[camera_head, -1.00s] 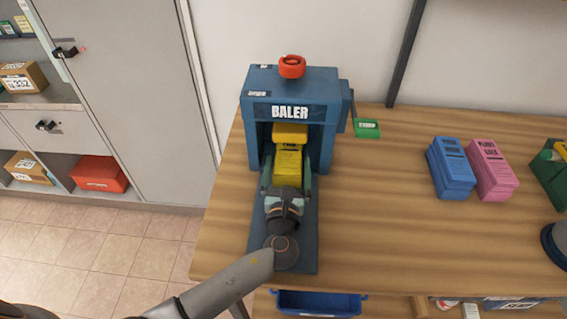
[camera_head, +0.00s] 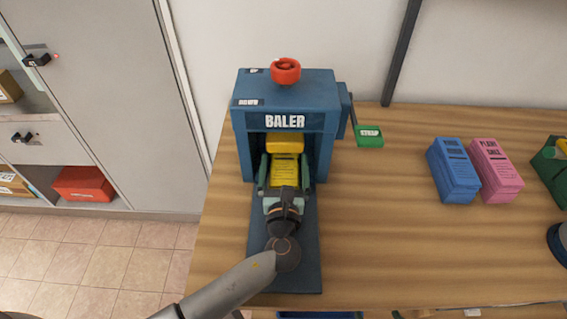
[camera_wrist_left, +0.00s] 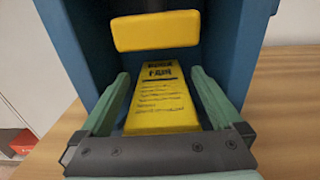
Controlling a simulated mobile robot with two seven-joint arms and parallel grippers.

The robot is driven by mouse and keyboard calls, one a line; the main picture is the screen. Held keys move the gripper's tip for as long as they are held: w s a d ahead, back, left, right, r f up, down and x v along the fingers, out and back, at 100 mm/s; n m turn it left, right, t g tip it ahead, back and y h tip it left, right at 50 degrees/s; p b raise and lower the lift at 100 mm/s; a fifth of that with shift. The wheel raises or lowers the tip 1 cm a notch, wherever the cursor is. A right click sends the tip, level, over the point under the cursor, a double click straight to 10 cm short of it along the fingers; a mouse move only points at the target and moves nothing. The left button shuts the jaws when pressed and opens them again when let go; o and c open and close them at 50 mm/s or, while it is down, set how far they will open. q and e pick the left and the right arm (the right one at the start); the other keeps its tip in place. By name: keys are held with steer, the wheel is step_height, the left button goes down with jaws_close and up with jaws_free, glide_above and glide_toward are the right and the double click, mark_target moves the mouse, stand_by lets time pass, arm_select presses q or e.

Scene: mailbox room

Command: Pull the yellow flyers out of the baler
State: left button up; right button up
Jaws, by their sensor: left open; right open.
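The blue baler (camera_head: 285,110) stands on the wooden table with its front opening facing me. The yellow flyers (camera_head: 284,170) lie as a stack inside the opening; in the left wrist view the flyers (camera_wrist_left: 160,105) show dark print on top. A yellow block (camera_head: 285,144) is above their far end; the block also shows in the left wrist view (camera_wrist_left: 156,31). My left gripper (camera_head: 284,181) is open at the mouth of the baler, with one green finger on each side of the flyers. In the left wrist view gaps show between the fingers (camera_wrist_left: 160,100) and the stack. My right gripper is not seen.
Blue (camera_head: 453,170) and pink (camera_head: 496,170) stacks stand farther right. A dark green container (camera_head: 550,165) is at the right edge. Bare tabletop lies between baler and stacks.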

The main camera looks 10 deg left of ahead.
arm_select(q)
steer(key=shift+c, duration=0.2)
jaws_close()
stand_by(0.5)
